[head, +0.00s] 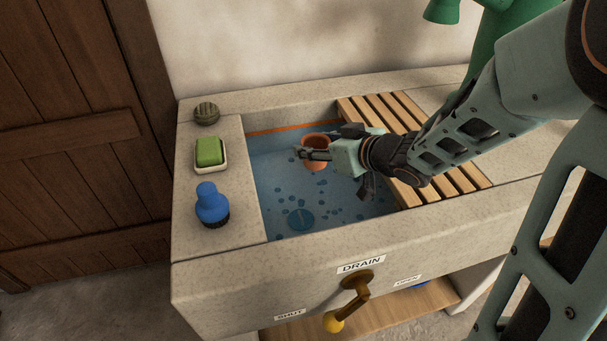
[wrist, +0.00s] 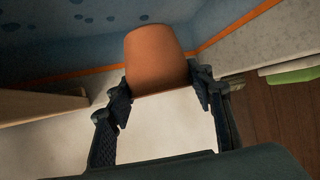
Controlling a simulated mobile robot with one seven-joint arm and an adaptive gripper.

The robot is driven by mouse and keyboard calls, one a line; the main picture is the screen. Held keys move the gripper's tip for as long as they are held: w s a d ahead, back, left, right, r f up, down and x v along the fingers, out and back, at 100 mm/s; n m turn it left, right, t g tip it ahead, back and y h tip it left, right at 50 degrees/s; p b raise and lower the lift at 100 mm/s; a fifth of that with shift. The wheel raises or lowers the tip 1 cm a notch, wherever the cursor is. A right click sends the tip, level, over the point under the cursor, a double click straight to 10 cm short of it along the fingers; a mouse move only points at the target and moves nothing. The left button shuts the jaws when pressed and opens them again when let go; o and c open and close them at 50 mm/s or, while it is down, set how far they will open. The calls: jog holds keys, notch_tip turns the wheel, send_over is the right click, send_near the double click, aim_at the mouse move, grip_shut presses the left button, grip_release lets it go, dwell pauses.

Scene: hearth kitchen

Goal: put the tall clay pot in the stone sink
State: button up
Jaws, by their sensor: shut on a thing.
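The clay pot (head: 316,165) is orange-brown and sits within the opening of the stone sink (head: 222,262), toward the back of its blue basin. My gripper (head: 318,149) comes in from the right and is shut on the pot. In the wrist view the pot (wrist: 157,55) stands between the two fingers (wrist: 160,84), one at each side. The fingers hide part of it in the head view. I cannot tell whether its base touches the basin floor.
A slatted wooden rack (head: 447,175) covers the sink's right part. A dark round scrubber (head: 207,113), a green sponge on a dish (head: 209,152) and a blue brush (head: 212,206) line the left ledge. A drain lever (head: 357,292) is on the front.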

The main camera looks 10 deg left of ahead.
jog(key=a+f, duration=0.1)
jog(key=w+a+f+b, duration=0.1)
jog(key=f, duration=0.1)
jog(key=a+f+b, duration=0.1)
jog(key=shift+w+f, duration=0.3)
jog(key=shift+w, duration=0.1)
jog(key=shift+w+a+f+b, duration=0.1)
jog(key=shift+f+b, duration=0.45)
jog(key=shift+f, duration=0.35)
jog(key=shift+w+a+f+b, duration=0.1)
jog(key=shift+f+b, duration=0.45)
jog(key=shift+f, duration=0.35)
jog(key=shift+f, duration=0.2)
jog(key=o, duration=1.3)
jog(key=shift+c, duration=0.2)
jog(key=shift+r, duration=0.1)
